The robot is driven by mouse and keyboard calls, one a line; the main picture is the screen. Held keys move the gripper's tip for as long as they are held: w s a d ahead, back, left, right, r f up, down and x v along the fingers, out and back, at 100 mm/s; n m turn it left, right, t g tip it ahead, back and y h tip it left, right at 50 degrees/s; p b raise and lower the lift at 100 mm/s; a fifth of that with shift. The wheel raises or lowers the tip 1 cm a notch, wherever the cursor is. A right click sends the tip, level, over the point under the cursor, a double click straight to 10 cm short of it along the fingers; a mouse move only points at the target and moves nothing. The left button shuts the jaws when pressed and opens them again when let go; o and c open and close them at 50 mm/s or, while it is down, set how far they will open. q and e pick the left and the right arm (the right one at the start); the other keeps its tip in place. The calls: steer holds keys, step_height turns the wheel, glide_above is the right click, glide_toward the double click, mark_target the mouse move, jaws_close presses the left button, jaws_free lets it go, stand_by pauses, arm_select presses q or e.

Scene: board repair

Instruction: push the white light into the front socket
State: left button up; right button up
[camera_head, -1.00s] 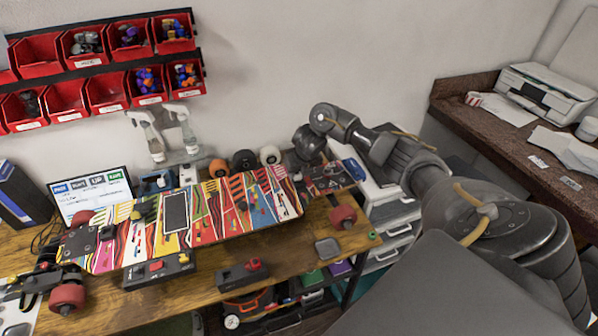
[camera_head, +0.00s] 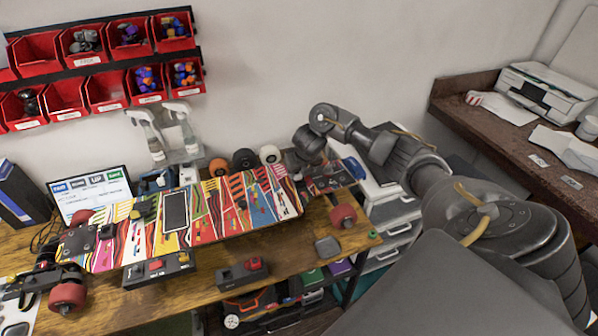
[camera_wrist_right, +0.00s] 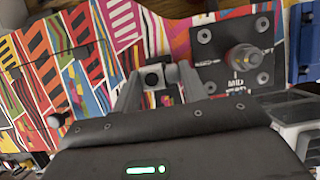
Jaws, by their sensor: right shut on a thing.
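The skateboard deck (camera_head: 230,205) with bright stripes lies along the workbench. My right gripper (camera_head: 300,172) is low over its right end in the head view, where its fingertips are hard to make out. In the right wrist view, its two fingers (camera_wrist_right: 157,88) are shut on a small pale grey block (camera_wrist_right: 153,76) with a dark round spot, which appears to be the light. It is close over the striped deck; contact cannot be told. The front socket cannot be made out, hidden or too small. My left gripper cannot be identified.
A dark plate with a bolt (camera_wrist_right: 243,58) is beside the fingers in the wrist view. Red wheels (camera_head: 344,217) stick out beside the deck. Spray bottles (camera_head: 184,130) and red bins (camera_head: 107,90) are behind. A red-topped dark block (camera_head: 243,275) sits at the bench's front.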

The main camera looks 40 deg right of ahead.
steer(key=shift+f+b, duration=0.4)
steer(key=shift+f, duration=0.05)
stand_by(0.6)
steer(key=o, duration=1.4)
steer(key=shift+c, duration=0.2)
steer(key=shift+r, duration=0.2)
steer(key=shift+s+r+p, duration=0.1)
steer(key=shift+r+p, duration=1.25)
steer(key=shift+p, duration=0.05)
steer(key=shift+r, duration=0.1)
steer(key=shift+r+p, duration=2.7)
steer(key=shift+r, duration=0.2)
